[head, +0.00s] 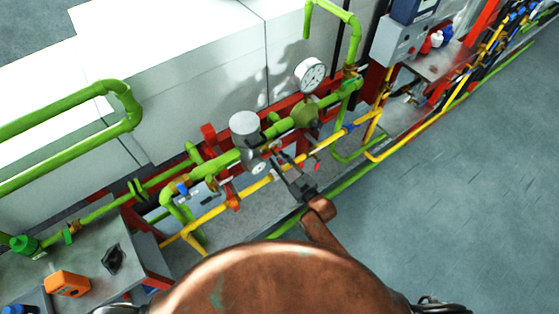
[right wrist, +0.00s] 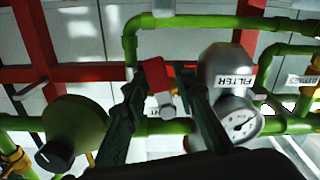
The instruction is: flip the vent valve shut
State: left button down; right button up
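The vent valve appears to be the small valve with a red handle (right wrist: 157,76) and silver end in the right wrist view, on the green pipe between the filter and a round green body. I cannot read a vent label. My right gripper (right wrist: 168,88) is open, its dark fingers on either side of the handle. The left finger looks close to the handle; I cannot tell if it touches. In the head view my right gripper (head: 281,160) reaches the pipework and hides the valve. My left gripper is not in view.
The silver filter (right wrist: 222,72) with its gauge (right wrist: 241,125) stands close beside the right finger. The round green body (right wrist: 75,125) is at the left. A white gauge (head: 310,74) and yellow pipe (head: 255,187) are near. An orange device (head: 67,283) lies on the left bench.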

grip_shut()
jog(key=shift+s+a+m+p, duration=0.15)
jog(key=shift+m+p, duration=0.15)
jog(key=shift+m, duration=0.25)
jog(key=shift+s+a+m+p, duration=0.1)
jog(key=shift+m+p, duration=0.2)
jog(key=shift+m, duration=0.25)
jog(key=shift+a+f+m, duration=0.1)
jog(key=shift+a+m, duration=0.05)
jog(key=shift+m, duration=0.35)
jog(key=shift+o, duration=1.4)
grip_release()
jog(key=v, duration=1.2)
